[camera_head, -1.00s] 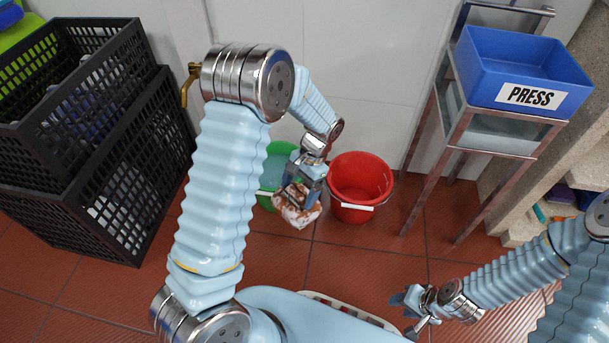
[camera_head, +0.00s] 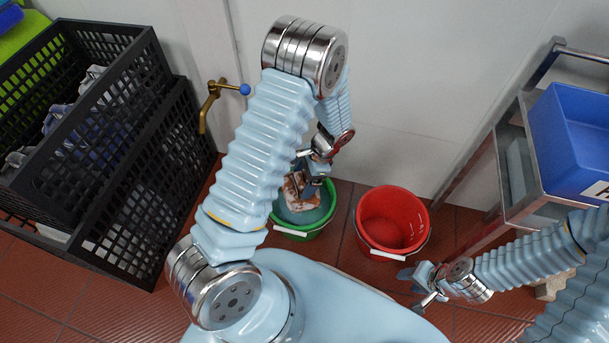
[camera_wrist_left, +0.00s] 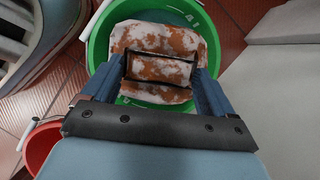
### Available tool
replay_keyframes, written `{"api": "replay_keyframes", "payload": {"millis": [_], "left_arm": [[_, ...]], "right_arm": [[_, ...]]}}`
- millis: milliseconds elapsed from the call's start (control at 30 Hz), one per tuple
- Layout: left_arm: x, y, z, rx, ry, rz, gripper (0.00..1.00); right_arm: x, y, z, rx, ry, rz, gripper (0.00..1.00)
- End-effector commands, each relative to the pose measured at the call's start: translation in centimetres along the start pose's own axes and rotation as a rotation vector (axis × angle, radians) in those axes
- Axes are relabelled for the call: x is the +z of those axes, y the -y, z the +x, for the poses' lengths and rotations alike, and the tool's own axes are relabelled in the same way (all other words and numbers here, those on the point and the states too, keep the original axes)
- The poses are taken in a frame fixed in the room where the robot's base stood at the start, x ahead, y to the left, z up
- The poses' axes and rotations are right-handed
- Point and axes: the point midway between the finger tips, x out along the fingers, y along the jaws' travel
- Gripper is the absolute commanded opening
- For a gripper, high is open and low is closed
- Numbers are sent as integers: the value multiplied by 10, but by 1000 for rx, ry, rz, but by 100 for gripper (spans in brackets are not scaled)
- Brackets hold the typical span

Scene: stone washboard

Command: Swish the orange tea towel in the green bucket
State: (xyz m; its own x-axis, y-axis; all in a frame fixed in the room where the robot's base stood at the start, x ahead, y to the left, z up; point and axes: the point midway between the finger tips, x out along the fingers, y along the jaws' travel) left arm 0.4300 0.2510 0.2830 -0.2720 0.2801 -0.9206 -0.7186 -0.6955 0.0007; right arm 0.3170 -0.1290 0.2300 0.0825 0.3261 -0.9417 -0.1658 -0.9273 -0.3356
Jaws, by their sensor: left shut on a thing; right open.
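The green bucket (camera_head: 318,226) stands on the floor against the wall in the head view, with bluish water (camera_head: 306,214) in it. The orange tea towel (camera_head: 301,190), blotched orange and white, is at the bucket's mouth. My left gripper (camera_head: 311,180) is shut on the towel, over the bucket. In the left wrist view, the towel (camera_wrist_left: 158,52) spreads between and beyond the fingers of my left gripper (camera_wrist_left: 160,72), inside the rim of the green bucket (camera_wrist_left: 97,45). How deep the towel sits is hard to tell. My right gripper (camera_head: 424,288) is open and empty at the lower right.
A red bucket (camera_head: 392,218) stands just right of the green one. Black crates (camera_head: 130,200) holding cloths are stacked at the left. A brass tap (camera_head: 210,103) is on the wall. A metal stand with a blue bin (camera_head: 575,140) is at the right.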

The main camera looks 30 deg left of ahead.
Motion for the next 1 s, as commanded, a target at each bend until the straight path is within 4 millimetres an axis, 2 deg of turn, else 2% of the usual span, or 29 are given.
{"api": "replay_keyframes", "payload": {"millis": [33,600,800,1000], "left_arm": [[-5,0,12,0,0,0,56],[-36,0,85,1,1,-2,56],[-45,0,106,0,0,-2,56],[-50,0,117,0,0,-2,56]], "right_arm": [[0,-3,11,-2,1,-1,43],[4,-18,66,-13,13,-4,43],[3,-23,82,-13,8,-3,43],[3,-26,90,-13,5,-3,43]]}}
